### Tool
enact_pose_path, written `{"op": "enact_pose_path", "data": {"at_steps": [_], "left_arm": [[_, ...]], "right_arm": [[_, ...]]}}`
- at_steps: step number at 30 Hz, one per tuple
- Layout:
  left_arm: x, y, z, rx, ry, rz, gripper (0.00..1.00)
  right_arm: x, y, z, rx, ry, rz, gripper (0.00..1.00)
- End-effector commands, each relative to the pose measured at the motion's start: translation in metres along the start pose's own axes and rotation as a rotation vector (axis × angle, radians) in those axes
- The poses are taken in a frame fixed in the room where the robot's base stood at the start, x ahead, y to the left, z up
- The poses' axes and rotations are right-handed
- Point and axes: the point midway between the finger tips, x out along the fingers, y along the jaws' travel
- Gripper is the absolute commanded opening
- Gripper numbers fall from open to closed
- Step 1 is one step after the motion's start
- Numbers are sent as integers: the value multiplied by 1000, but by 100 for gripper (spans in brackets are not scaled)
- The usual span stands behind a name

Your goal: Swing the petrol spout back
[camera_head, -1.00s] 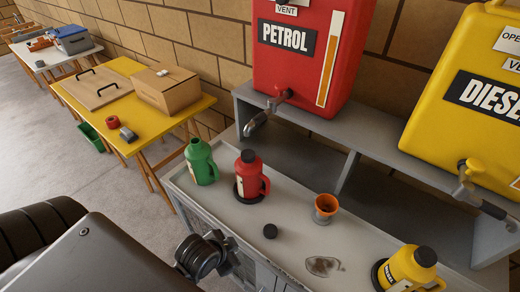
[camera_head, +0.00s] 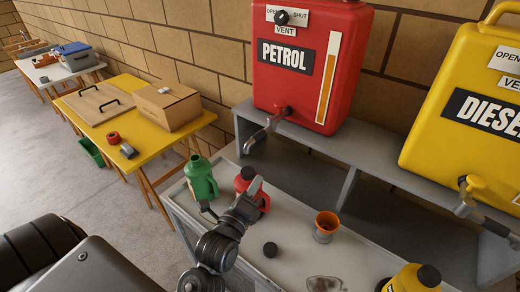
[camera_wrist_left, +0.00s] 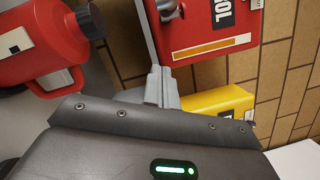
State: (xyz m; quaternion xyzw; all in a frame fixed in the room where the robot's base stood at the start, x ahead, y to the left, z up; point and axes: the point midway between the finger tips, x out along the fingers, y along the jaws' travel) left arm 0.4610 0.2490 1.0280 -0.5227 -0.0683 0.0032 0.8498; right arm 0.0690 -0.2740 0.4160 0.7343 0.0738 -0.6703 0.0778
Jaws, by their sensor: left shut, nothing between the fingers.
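The red petrol tank (camera_head: 308,85) stands on the grey shelf. Its metal spout (camera_head: 265,131) comes from the tap low on its front and points left and down. The wrist view shows the tank (camera_wrist_left: 225,25) turned sideways, with part of its tap or spout (camera_wrist_left: 170,8) at the top edge. My left gripper (camera_head: 255,188) is shut and empty, over the bench in front of the red jug, below and apart from the spout. Its closed fingers (camera_wrist_left: 161,88) show in the wrist view. My right gripper is not in view.
A green jug (camera_head: 200,177), a red jug (camera_head: 245,176), an orange funnel (camera_head: 325,226), a black cap (camera_head: 270,249) and a yellow jug (camera_head: 412,282) stand on the bench. The yellow diesel tank (camera_head: 470,105) is at right. A yellow table (camera_head: 125,88) stands at left.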

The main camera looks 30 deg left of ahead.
Motion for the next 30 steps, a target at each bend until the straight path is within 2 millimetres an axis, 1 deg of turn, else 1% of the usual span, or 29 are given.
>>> {"op": "enact_pose_path", "data": {"at_steps": [7,11,14,17,24,26,27,30], "left_arm": [[0,0,0,-2,1,1,0],[7,-1,0,-2,1,0,0],[20,-2,1,-2,0,0,0],[38,-3,2,-1,-1,0,0],[89,-3,2,-2,1,2,0],[100,-2,2,-3,0,2,0],[104,-3,6,-2,-1,2,0],[106,-2,21,0,1,2,0]], "right_arm": [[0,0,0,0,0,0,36],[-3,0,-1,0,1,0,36],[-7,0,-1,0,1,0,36],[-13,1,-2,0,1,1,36],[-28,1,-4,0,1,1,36],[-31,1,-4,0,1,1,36],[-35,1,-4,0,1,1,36],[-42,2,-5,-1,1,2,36]]}}
